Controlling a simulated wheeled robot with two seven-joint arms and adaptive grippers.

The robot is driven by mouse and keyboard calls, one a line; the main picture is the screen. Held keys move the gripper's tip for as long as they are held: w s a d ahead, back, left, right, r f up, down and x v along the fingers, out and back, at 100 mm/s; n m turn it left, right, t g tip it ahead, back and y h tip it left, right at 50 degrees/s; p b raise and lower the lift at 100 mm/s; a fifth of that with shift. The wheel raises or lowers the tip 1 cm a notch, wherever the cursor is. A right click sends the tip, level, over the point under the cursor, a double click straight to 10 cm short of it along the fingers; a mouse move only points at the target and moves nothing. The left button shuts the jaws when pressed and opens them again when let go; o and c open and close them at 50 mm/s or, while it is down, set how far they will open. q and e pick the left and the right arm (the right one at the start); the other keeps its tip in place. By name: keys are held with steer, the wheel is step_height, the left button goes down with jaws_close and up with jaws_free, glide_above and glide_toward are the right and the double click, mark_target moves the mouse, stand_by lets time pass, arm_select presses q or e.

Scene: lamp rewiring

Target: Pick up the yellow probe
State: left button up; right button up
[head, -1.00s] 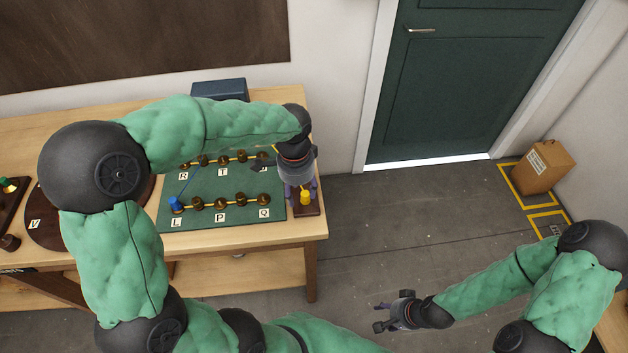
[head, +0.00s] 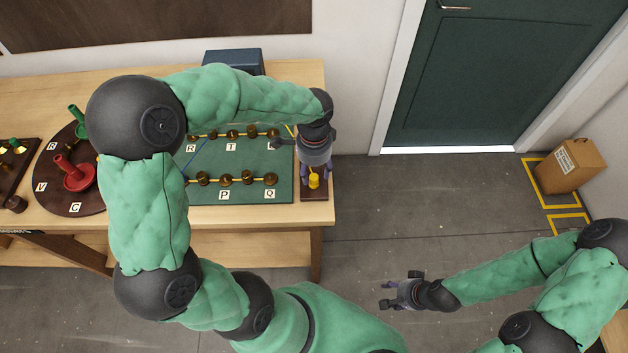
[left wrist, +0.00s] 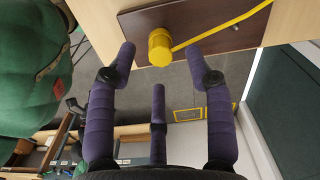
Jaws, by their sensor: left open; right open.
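The yellow probe (head: 314,180) stands on a small dark brown block (head: 316,195) at the right end of the workbench. In the left wrist view the yellow probe (left wrist: 160,46) shows as a thick yellow knob with a yellow lead running off to the upper right. My left gripper (head: 315,172) is above it, with its purple fingers (left wrist: 164,65) open on either side of the probe. I cannot tell whether any finger touches it. My right gripper (head: 388,294) is open and empty over the floor, away from the bench.
A green board (head: 240,190) with brass posts and letter labels lies left of the probe. A round dark turntable (head: 50,190) holds red and green pieces. A blue-grey box (head: 233,62) stands at the back. A cardboard box (head: 572,166) is on the floor by the door.

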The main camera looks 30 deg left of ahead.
mark_target(314, 177)
arm_select(q)
step_height(314, 177, down, 4)
steer(key=shift+r+b, duration=0.1)
steer(key=shift+b, duration=0.4)
jaws_close()
steer(key=shift+r, duration=0.2)
